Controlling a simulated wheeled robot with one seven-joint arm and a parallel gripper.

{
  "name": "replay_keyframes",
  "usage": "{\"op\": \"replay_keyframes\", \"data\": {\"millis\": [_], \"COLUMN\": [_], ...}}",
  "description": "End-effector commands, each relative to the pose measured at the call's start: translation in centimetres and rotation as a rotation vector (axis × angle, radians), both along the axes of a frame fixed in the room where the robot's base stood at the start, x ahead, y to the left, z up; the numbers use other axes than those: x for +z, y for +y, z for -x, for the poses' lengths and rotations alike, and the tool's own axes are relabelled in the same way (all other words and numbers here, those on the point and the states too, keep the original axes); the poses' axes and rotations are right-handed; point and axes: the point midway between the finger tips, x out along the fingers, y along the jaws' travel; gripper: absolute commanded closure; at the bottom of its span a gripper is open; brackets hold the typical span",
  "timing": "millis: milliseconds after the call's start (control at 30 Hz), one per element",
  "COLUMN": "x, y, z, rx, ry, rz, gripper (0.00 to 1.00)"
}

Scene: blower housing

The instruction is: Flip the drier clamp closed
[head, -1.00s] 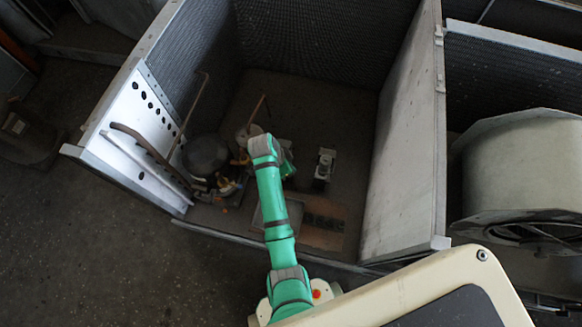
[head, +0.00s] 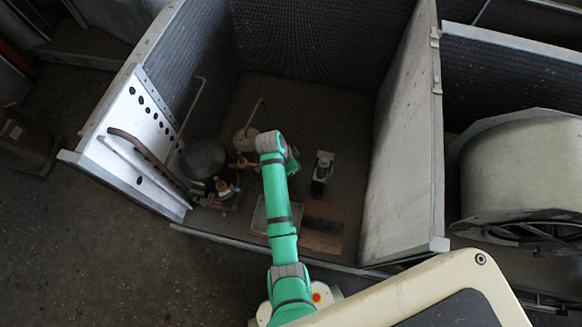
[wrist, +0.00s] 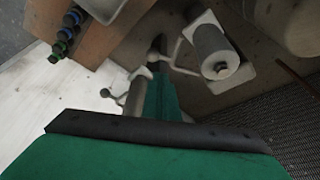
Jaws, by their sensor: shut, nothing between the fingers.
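In the wrist view a grey cylinder (wrist: 209,48) with a round pale end sits against a pale bracket. This looks like the drier. A thin pale bent arm with a loop (wrist: 183,60) sits beside it on the left and looks like the clamp. My gripper (wrist: 160,48) is shut and empty, its dark narrow tip close to the loop's left side; whether they touch I cannot tell. In the head view my gripper (head: 291,162) is low inside the housing, left of a small upright pale-and-dark unit (head: 322,168). Its fingertips are mostly hidden there.
A dark round compressor (head: 203,158) and pipes stand left of my arm. A pale canister (head: 245,138) is behind it. A metal partition (head: 405,140) rises at right. A brown plate (head: 323,232) lies in front.

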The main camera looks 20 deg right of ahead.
Motion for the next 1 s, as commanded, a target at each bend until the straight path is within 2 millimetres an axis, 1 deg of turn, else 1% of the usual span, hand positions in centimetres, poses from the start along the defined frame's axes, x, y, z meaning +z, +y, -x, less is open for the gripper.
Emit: {"op": "replay_keyframes", "data": {"millis": [33,67,100,300,500,600,700,1000], "x": [0.2,0.3,0.8,5.0,8.0,8.9,9.4,9.6], "y": [-1.0,-1.5,-1.6,0.4,1.2,1.6,1.7,1.8], "z": [0.1,0.1,0.1,-0.2,-0.2,-0.1,-0.1,-0.1], "rx": [-0.003,-0.002,0.003,0.009,0.002,0.001,0.000,0.001], "ry": [0.000,0.000,0.000,0.000,0.003,0.005,0.005,0.007], "rz": [0.000,0.000,0.000,0.000,0.000,-0.001,-0.001,-0.001], "gripper": [1.00,1.00,1.00,1.00,1.00,1.00,1.00,1.00]}}
